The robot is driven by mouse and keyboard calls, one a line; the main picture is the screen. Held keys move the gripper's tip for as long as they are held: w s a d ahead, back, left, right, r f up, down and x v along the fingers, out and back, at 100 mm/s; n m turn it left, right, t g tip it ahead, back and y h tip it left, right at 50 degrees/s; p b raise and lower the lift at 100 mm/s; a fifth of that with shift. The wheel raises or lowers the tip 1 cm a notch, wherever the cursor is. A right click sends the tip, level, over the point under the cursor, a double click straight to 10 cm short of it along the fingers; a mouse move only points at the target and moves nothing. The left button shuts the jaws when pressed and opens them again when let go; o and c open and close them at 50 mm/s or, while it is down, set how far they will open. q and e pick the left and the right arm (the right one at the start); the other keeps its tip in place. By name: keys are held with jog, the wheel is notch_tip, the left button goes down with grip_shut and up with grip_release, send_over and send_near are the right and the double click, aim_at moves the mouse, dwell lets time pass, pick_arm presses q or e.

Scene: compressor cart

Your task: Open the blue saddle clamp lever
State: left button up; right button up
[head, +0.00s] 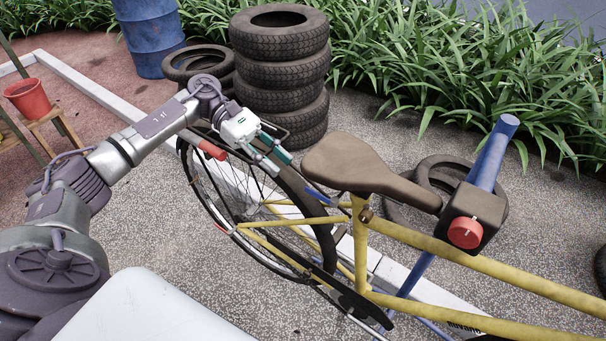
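The blue saddle clamp lever (320,195) sticks out to the left of the yellow seat post area, just below the brown saddle (359,165). My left gripper (282,166) hangs above the rear wheel, up and to the left of the lever and apart from it. Its two fingers point down and right with a gap between them, so it looks open, and nothing shows between them. My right gripper is not in view.
The yellow bicycle frame (440,250) is held by a blue stand (490,155) with a black clamp and red knob (465,232). Stacked tyres (280,75) stand behind the rear wheel. A blue barrel (152,40) and red bucket (27,98) are farther left.

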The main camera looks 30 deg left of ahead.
pick_arm(q)
jog(key=w+p+x, duration=0.1)
jog(key=p+x, duration=0.1)
jog(key=x, duration=0.5)
jog(key=shift+s+d, duration=0.2)
jog(key=shift+s, duration=0.15)
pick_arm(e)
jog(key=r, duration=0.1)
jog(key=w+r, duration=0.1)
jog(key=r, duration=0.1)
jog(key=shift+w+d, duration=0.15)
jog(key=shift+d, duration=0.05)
pick_arm(q)
jog(key=shift+f, duration=0.1)
grip_shut()
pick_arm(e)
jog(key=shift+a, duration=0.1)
